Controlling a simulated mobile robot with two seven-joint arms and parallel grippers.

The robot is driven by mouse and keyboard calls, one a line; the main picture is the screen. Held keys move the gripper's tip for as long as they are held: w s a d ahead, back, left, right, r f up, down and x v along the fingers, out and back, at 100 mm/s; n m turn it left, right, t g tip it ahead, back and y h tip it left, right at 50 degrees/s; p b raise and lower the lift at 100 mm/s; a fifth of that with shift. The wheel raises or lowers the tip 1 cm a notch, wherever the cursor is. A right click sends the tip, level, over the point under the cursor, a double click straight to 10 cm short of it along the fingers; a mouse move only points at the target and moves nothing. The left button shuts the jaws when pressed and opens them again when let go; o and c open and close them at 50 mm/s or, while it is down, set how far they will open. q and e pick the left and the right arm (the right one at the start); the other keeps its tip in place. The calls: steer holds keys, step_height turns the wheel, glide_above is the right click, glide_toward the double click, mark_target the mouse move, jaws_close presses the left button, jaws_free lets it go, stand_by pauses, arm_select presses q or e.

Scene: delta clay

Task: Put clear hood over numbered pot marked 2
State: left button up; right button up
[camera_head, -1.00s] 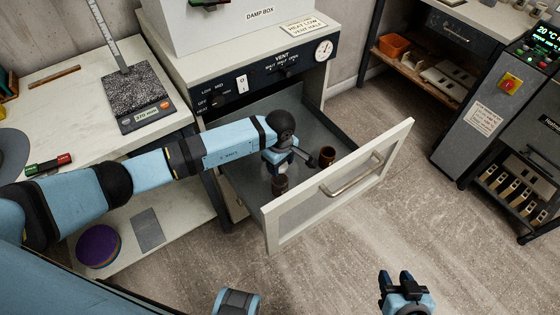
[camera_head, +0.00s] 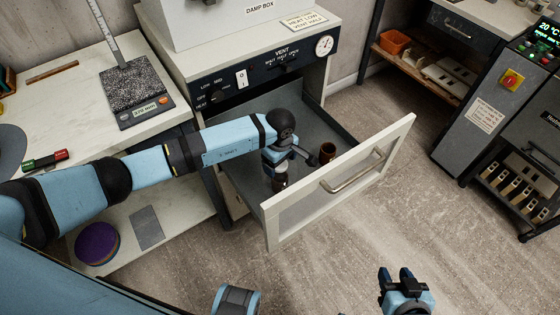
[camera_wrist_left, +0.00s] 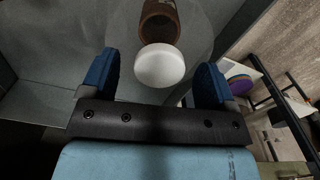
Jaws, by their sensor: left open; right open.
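My left gripper (camera_head: 281,162) reaches down into the open drawer (camera_head: 340,190). In the left wrist view its fingers (camera_wrist_left: 157,80) are open, on either side of a round white knob (camera_wrist_left: 160,66) and apart from it. A faint clear disc-like outline (camera_wrist_left: 200,35) surrounds the knob and looks like the clear hood. A brown pot (camera_wrist_left: 159,22) shows beyond the knob; whether it is under the hood I cannot tell. Another brown pot (camera_head: 327,153) stands in the drawer right of the gripper. No number is readable. My right gripper (camera_head: 398,281) is open and empty above the floor.
The drawer front with its handle (camera_head: 355,172) stands out over the floor. The damp box cabinet (camera_head: 240,50) rises behind it. A bench with a scale (camera_head: 142,104) is at left. Open floor (camera_head: 450,220) lies to the right.

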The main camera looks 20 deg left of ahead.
arm_select(q)
step_height(320, 180, up, 14)
steer(key=p, duration=0.1)
steer(key=shift+f, duration=0.2)
